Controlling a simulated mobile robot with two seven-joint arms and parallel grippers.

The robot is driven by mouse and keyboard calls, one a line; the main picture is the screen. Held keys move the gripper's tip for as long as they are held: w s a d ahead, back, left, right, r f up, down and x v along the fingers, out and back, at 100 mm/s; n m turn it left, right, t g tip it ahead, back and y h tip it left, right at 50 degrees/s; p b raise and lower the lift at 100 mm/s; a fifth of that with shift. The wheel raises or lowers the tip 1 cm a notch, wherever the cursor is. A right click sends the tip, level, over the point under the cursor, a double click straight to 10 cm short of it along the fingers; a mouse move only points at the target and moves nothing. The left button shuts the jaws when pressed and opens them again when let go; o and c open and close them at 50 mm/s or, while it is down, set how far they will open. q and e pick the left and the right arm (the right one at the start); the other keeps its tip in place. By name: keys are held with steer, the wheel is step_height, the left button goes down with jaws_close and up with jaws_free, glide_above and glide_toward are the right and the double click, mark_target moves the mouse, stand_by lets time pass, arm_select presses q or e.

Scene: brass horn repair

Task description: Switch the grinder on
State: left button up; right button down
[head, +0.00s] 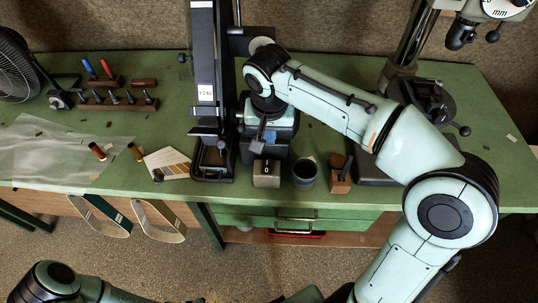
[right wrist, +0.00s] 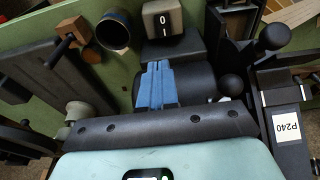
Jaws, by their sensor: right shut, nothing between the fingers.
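The belt grinder (head: 203,50) is a tall dark machine with a P240 label, standing on the green bench. In the right wrist view its P240 label (right wrist: 288,126) shows at the right. My right gripper (head: 261,136) is shut and empty, just behind and above the box. Its blue fingers (right wrist: 157,66) point toward the box, apart from it. My left gripper is out of view.
A dark blue cup (head: 304,173) and a wooden block with a dark-handled tool (head: 341,180) stand right of the box. Sanding sheets (head: 167,163) lie left of the grinder. A fan (head: 15,65) stands far left. My right arm spans the bench's right half.

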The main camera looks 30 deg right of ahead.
mark_target(270, 162)
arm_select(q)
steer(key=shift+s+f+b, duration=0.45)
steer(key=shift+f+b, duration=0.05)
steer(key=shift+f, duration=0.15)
arm_select(e)
steer(key=f, duration=0.4)
steer(key=w+d+f, duration=0.1)
steer(key=f, duration=0.4)
steer(key=w+f, duration=0.1)
steer(key=f, duration=0.3)
steer(key=shift+w+d+f, duration=0.2)
steer(key=shift+f, duration=0.2)
